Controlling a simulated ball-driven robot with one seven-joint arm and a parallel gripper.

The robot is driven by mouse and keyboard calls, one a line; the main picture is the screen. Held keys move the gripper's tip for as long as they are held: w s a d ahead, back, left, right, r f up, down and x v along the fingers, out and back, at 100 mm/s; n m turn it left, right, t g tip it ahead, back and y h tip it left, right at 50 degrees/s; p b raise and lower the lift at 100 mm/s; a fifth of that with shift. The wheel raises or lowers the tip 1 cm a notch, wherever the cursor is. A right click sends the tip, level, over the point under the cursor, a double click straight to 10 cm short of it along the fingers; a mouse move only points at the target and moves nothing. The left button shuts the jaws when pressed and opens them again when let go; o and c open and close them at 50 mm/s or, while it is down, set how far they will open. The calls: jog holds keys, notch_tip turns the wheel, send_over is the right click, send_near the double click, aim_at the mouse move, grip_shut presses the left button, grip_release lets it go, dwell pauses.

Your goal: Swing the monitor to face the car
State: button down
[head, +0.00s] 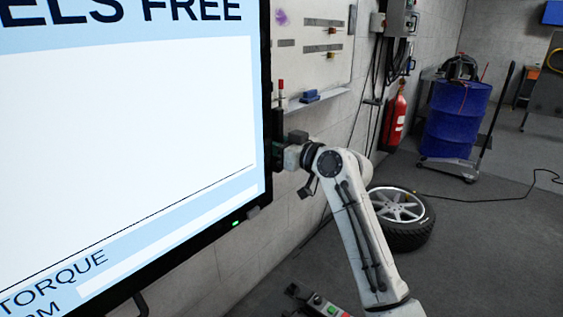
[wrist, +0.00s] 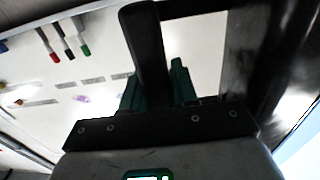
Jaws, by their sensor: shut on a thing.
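The monitor (head: 130,120) fills the left of the head view. It is a large screen in a black frame, seen at a slant, with "...ELS FREE" at the top and "TORQUE" below. My gripper (head: 281,143) is at the monitor's right edge. In the wrist view, the green fingers of my gripper (wrist: 156,88) are shut on a black handle (wrist: 146,42), one finger on each side. The monitor's dark edge (wrist: 268,60) runs along the right of that view. The car does not show in either view.
A whiteboard (head: 318,70) with markers hangs on the wall behind the gripper. A fire extinguisher (head: 396,120), a blue drum (head: 455,118) on a trolley and a wheel (head: 408,236) on the floor stand to the right. A cable crosses the otherwise open floor (head: 490,250).

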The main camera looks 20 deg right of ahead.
jog(key=shift+w+a+f, duration=0.2)
jog(key=shift+w+a, duration=0.1)
jog(key=shift+w, duration=0.1)
jog(key=c, duration=1)
grip_release()
jog(key=shift+r, duration=0.15)
jog(key=shift+o, duration=0.2)
jog(key=b+v, duration=0.1)
jog(key=v, duration=1)
jog(key=shift+w, duration=0.15)
